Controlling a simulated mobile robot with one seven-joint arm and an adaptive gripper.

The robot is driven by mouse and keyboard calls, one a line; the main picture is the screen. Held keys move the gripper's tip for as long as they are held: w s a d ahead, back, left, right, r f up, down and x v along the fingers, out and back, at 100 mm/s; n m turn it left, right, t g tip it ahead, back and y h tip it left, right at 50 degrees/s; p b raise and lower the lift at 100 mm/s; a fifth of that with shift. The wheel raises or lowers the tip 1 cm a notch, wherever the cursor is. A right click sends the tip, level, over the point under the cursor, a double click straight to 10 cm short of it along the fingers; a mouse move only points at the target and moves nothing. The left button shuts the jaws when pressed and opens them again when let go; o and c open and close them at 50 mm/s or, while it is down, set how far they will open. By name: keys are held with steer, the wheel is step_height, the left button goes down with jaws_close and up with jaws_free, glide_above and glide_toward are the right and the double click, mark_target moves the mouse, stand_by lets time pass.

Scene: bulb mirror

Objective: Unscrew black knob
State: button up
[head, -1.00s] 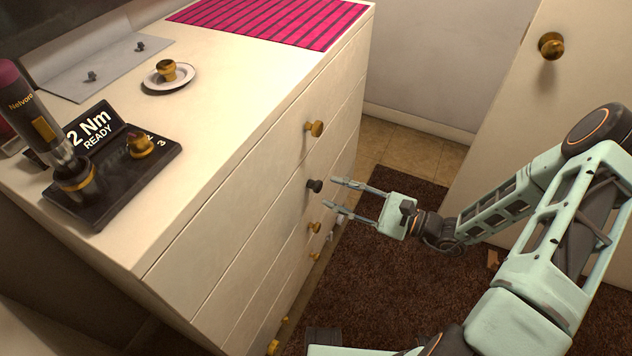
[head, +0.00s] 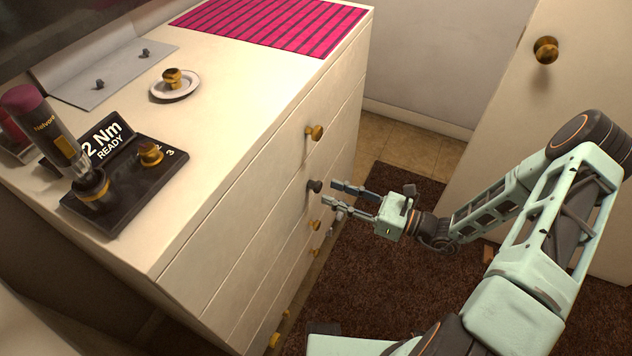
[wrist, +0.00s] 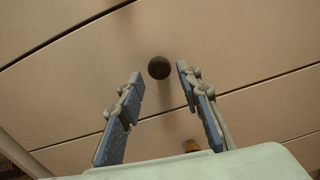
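The black knob (head: 315,186) sticks out from a drawer front on the side of the white dresser (head: 235,215). In the wrist view the black knob (wrist: 159,68) lies just beyond and between the fingertips, nearer the right finger. My gripper (head: 331,194) is in front of the knob with its fingers pointing at the drawer front. It also shows in the wrist view (wrist: 158,75), open and empty, with a clear gap between the blue-padded fingers. The fingers look apart from the knob.
Brass knobs (head: 315,132) sit above and below on the drawers. On top are a screwdriver (head: 55,135), a black stand (head: 125,190), a saucer (head: 175,88) with a brass knob, a grey sheet (head: 120,75) and a pink striped mat (head: 275,22). A door (head: 560,110) stands at right.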

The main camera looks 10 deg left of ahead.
mark_target(321, 188)
steer(key=shift+m, duration=0.6)
steer(key=shift+a, duration=0.15)
steer(key=shift+x, duration=1.4)
steer(key=shift+c, duration=0.4)
jaws_close()
steer(key=n+b, duration=0.1)
steer(key=n, duration=0.4)
steer(key=shift+w, duration=0.1)
steer(key=shift+f+n+b, duration=0.1)
steer(key=shift+n+b, duration=0.25)
steer(key=shift+n, duration=0.65)
steer(key=n, duration=0.3)
steer(key=shift+b, duration=0.35)
